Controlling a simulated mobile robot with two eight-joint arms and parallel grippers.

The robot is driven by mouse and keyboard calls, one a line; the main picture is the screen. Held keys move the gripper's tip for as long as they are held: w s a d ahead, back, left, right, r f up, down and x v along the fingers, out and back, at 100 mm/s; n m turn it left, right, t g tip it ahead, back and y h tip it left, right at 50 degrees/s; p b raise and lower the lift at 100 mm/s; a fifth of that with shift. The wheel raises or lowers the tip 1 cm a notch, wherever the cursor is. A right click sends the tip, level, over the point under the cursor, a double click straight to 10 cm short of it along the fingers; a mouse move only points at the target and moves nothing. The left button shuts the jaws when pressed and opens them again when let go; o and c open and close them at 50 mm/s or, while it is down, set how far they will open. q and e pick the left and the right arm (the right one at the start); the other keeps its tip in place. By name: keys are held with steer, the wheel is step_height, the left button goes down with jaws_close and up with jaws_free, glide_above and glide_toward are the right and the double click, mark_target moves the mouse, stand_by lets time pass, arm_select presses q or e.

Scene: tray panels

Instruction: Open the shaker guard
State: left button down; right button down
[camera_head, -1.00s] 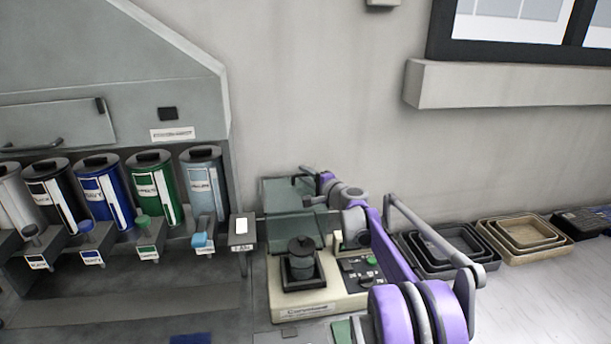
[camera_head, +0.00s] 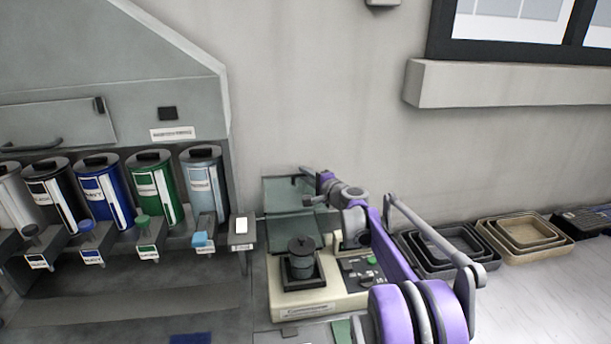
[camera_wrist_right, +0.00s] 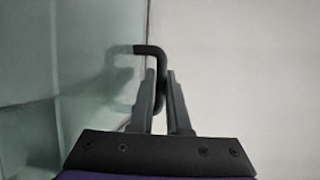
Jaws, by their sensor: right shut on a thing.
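The shaker (camera_head: 318,301) is a cream machine with a dark pot (camera_head: 301,262) clamped on its top. Its guard (camera_head: 287,196) is clear greenish panels, standing raised at the back of the machine, clear of the pot. My right gripper (camera_head: 309,174) is at the guard's upper right edge. In the right wrist view its two fingers (camera_wrist_right: 161,82) are closed around the black bent handle (camera_wrist_right: 151,50), which joins the guard's glassy panel (camera_wrist_right: 95,75) on the left. My left gripper is not in view.
A dispenser with several coloured canisters (camera_head: 157,190) stands at the left. Nested dark trays (camera_head: 478,265) and beige trays (camera_head: 563,247) lie to the right of my right arm. The wall is close behind the machine.

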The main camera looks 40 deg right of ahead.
mark_target(308, 192)
stand_by(0.8)
